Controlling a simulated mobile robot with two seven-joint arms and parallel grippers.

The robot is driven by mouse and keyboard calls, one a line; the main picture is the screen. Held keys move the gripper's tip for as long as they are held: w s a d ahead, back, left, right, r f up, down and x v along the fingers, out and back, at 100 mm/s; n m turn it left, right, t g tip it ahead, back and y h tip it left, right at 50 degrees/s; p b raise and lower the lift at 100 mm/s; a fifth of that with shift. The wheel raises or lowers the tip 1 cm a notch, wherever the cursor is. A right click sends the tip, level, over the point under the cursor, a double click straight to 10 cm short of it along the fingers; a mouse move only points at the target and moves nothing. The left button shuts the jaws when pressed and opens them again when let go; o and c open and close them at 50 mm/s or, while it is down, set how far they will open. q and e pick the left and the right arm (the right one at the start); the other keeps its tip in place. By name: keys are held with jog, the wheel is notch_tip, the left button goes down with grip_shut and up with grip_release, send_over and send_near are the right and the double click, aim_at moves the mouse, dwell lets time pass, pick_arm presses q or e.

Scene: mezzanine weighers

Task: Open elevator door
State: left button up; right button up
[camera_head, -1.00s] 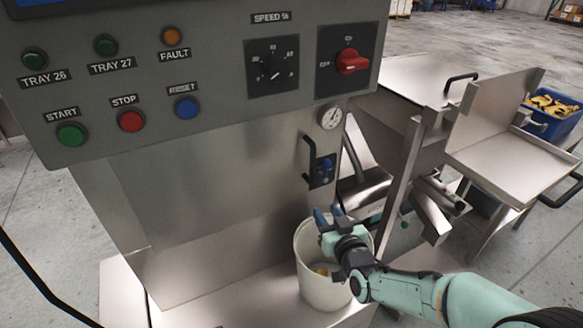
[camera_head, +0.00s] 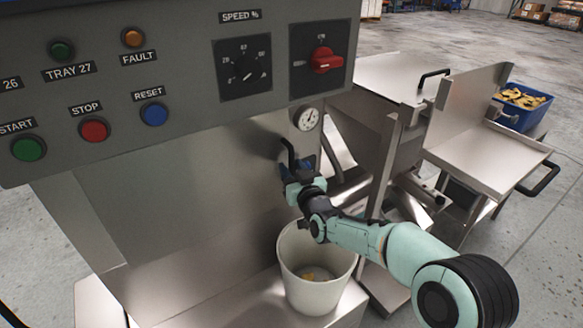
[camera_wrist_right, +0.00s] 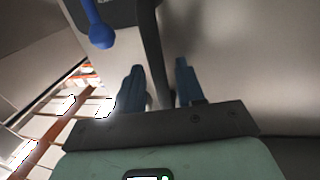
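The brushed-steel door panel (camera_head: 180,195) is below the control box and looks closed. Its black bar handle (camera_head: 287,150) is at its right edge, partly hidden by my right gripper (camera_head: 296,172). In the right wrist view the dark handle bar (camera_wrist_right: 152,50) runs down between the two blue fingers of my right gripper (camera_wrist_right: 160,80). The fingers are apart, with gaps visible beside the bar, so the gripper is open around the handle. A blue-knobbed latch (camera_wrist_right: 99,32) is left of the bar in that view. My left gripper is not in view.
A white bucket (camera_head: 296,290) with a few yellowish pieces stands on the steel ledge under my right forearm. The grey control box (camera_head: 190,105) overhangs the panel. Steel trays (camera_head: 485,160) and a blue crate (camera_head: 510,118) stand at the right.

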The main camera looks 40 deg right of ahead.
jog(key=shift+w+d, duration=0.15)
jog(key=shift+w, duration=0.3)
grip_shut()
